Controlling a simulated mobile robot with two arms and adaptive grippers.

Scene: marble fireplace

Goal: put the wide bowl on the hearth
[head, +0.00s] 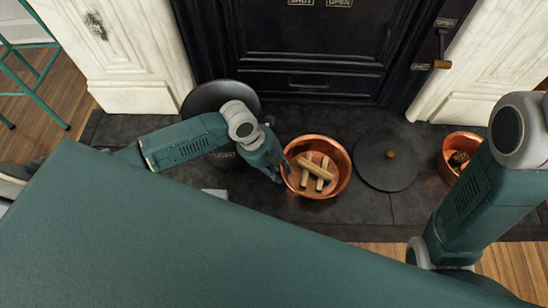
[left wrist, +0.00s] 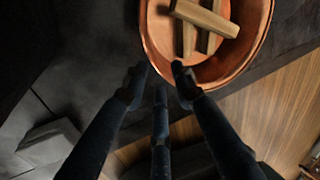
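The wide bowl (head: 343,182) is a copper bowl with several short pieces of wood (head: 316,175) in it. It appears over the dark hearth (head: 290,115); whether it rests on the stone is not clear. My left gripper (head: 278,175) is at the bowl's left rim, with its fingers pointing down. In the left wrist view the bowl (left wrist: 152,40) is at the top. My left gripper's dark fingertips (left wrist: 160,75) are close to the rim there; whether they pinch it is not clear. My right gripper is out of view.
A dark round lid (head: 385,175) with a wooden knob lies right of the bowl. A smaller copper container (head: 465,138) stands further right, partly behind my right arm. A black disc (head: 215,92) is behind my left arm. The black fireplace door (head: 310,50) rises behind.

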